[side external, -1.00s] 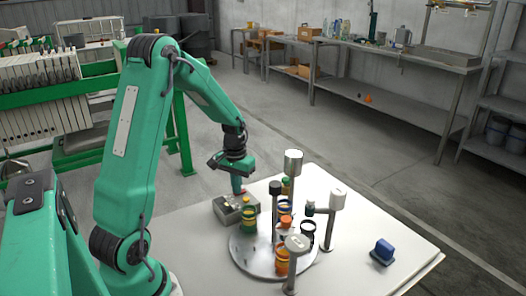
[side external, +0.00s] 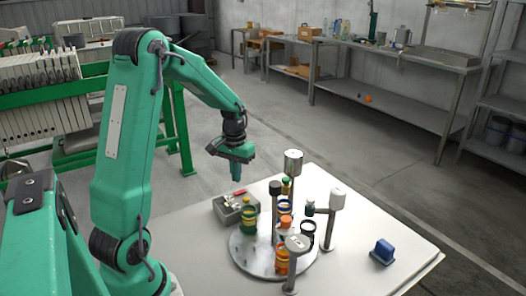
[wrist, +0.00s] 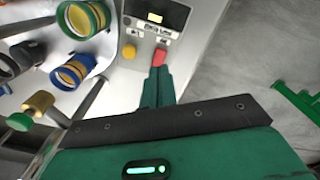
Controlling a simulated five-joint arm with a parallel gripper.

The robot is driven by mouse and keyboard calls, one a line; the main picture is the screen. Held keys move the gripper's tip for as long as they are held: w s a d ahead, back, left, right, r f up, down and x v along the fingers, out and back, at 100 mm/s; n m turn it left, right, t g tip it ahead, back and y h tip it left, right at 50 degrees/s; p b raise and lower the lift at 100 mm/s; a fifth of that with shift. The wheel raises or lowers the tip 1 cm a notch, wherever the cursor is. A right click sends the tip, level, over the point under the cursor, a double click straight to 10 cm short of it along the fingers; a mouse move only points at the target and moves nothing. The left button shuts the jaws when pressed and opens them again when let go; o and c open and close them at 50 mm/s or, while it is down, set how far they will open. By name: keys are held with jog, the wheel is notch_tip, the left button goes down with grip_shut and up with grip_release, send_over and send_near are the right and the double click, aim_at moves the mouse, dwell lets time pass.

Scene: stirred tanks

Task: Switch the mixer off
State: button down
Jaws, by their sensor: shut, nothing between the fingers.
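The grey control box (side external: 228,211) stands on the white table at the left of the round plate, with a red switch part (side external: 239,192) on top. In the wrist view the box panel (wrist: 143,35) shows a small lit display (wrist: 155,17), a yellow button (wrist: 128,51) and the red part (wrist: 159,57). My gripper (side external: 235,181) is shut and empty, pointing down just above the box. In the wrist view its closed fingertips (wrist: 158,70) line up with the red part and hide its near edge. I cannot read the small labels.
The round plate (side external: 245,252) carries several coloured cups and metal posts, close to the right of the box. One tall post (side external: 292,165) stands behind. A blue block (side external: 382,250) lies at the table's right. The table (side external: 365,220) between is clear.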

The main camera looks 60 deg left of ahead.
aim_at(238, 194)
jog(key=shift+r, duration=1.25)
jog(key=s+d+r+m+t, duration=0.2)
jog(key=s+d+r+m, duration=0.1)
jog(key=d+r, duration=0.75)
jog(key=s+d+r+m+t, duration=0.1)
jog(key=s+d+m+t, duration=0.2)
jog(key=s+d, duration=0.6)
jog(key=shift+s+d+r+t, duration=0.3)
jog(key=shift+d+r, duration=0.1)
jog(key=shift+d, duration=0.7)
jog(key=shift+w+a, duration=0.1)
jog(key=shift+w, duration=0.05)
